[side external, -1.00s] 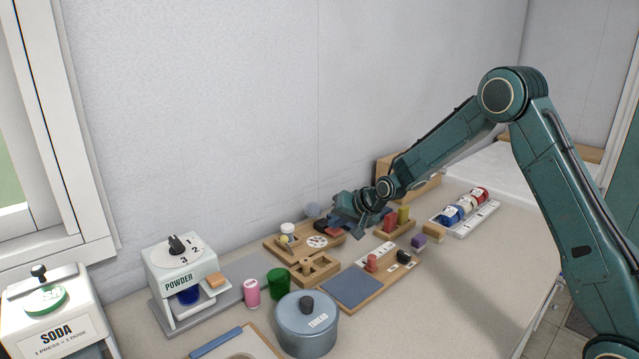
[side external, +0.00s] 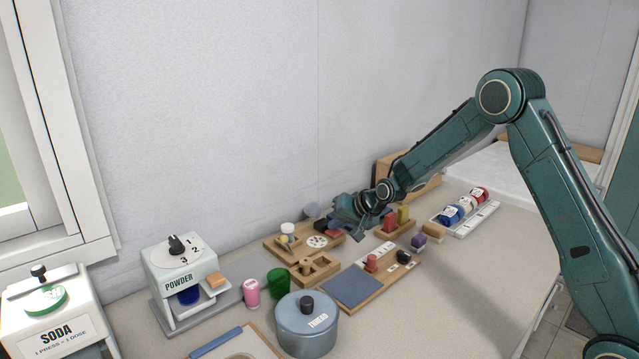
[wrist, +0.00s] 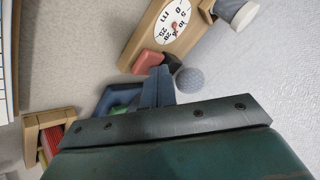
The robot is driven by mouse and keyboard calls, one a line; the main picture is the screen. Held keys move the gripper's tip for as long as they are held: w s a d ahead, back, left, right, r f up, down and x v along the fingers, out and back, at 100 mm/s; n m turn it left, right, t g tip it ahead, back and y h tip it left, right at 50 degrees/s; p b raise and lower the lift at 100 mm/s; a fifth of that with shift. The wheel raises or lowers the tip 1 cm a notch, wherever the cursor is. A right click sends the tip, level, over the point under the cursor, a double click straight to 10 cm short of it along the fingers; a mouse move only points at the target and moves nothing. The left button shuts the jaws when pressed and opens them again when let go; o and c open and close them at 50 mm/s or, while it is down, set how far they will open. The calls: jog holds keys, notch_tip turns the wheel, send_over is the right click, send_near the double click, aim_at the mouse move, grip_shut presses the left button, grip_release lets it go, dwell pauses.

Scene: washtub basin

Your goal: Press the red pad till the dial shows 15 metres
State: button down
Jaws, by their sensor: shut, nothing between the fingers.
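The red pad (wrist: 147,62) sits at the end of a wooden block in the wrist view, beside my gripper's fingertips (wrist: 160,72). My gripper is shut and empty. Its tips look very close to the pad; I cannot tell whether they touch it. The white dial (wrist: 173,22) with black numbers and a reddish centre is on the same block; its reading is too small to be sure of. In the side view the dial (side external: 317,242) shows left of my gripper (side external: 348,236), which partly hides the pad area.
A dark knob and grey ball (wrist: 189,80) lie right of the fingers. A white-topped spool (side external: 287,229) stands on the dial's board. Red and yellow blocks (side external: 403,214) in a wooden holder stand right of my gripper. A blue-grey pot (side external: 306,328) is in front.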

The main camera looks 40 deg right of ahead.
aim_at(337, 233)
jog(key=shift+r, duration=1.1)
jog(key=shift+r, duration=2.5)
